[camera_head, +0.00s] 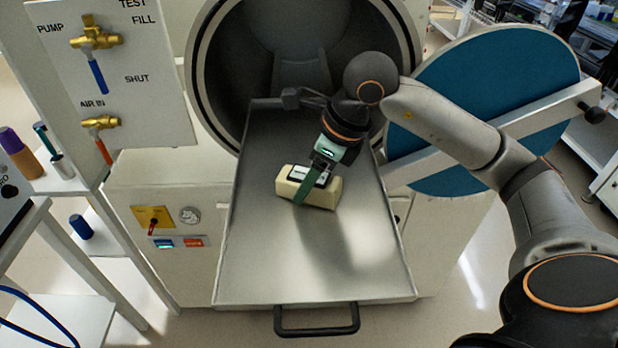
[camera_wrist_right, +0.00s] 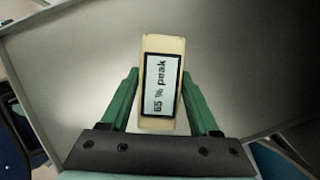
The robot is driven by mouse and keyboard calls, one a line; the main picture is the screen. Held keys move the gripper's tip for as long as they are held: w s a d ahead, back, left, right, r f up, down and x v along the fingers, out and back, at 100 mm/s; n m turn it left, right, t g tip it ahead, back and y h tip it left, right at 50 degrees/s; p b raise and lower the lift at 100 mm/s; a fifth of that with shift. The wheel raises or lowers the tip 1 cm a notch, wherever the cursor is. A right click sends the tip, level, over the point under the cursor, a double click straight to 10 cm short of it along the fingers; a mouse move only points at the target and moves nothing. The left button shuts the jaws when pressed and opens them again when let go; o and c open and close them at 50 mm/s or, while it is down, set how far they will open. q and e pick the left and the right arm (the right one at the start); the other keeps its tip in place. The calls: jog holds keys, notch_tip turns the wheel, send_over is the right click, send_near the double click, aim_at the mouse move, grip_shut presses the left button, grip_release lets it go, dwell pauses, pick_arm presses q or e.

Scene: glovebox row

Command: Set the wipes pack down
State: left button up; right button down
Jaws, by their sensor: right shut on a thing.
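The wipes pack (camera_head: 325,197) is a cream block with a dark-framed white label, above the metal sliding tray (camera_head: 265,262). My right gripper (camera_head: 309,186) reaches down from above with its green fingers on the pack. In the right wrist view the pack (camera_wrist_right: 162,122) stands between the two green fingers (camera_wrist_right: 161,100), and its label reads "65 % peak". The right gripper is shut on the pack. I cannot tell whether the pack's underside touches the tray. My left gripper is not in view.
The tray extends from the round chamber opening (camera_head: 300,40), with a black handle (camera_head: 316,331) at its front. The open blue round door (camera_head: 495,95) stands at the right, behind my right arm. A valve panel (camera_head: 150,95) is at the left. The tray's front half is bare.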

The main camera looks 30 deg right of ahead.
jog(key=shift+f, duration=0.1)
jog(key=shift+c, duration=0.6)
grip_release()
jog(key=shift+r, duration=0.4)
jog(key=v, duration=1.1)
jog(key=shift+r+p, duration=0.25)
jog(key=shift+p, duration=0.05)
jog(key=shift+s, duration=0.15)
